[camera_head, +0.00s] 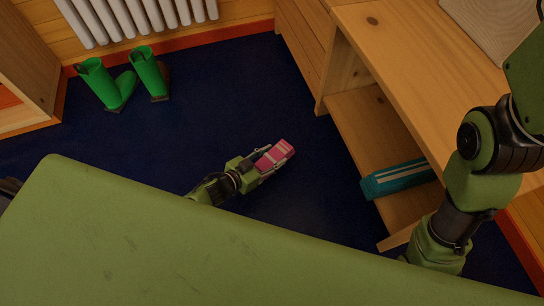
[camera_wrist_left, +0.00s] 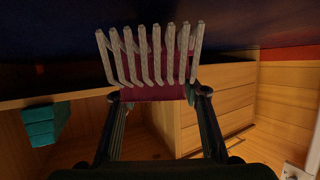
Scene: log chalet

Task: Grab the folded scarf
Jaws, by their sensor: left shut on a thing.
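The folded scarf (camera_head: 281,152) is pink with paler stripes and is held in my left gripper (camera_head: 265,162). In the head view it is out over the dark blue floor, just beyond the green surface in front. The left fingers are shut on its two sides. In the left wrist view the scarf (camera_wrist_left: 152,91) looks dark red, with a row of grey fringe strands, and sits between both fingertips (camera_wrist_left: 155,93). My right arm shows at the right of the head view, but its gripper is out of sight.
A teal block-like thing with pale stripes (camera_head: 398,178) lies on the low shelf of a wooden unit (camera_head: 430,85) at right. Green boots (camera_head: 118,91) stand by a white radiator (camera_head: 135,15) at upper left. The blue floor (camera_head: 230,95) between is clear.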

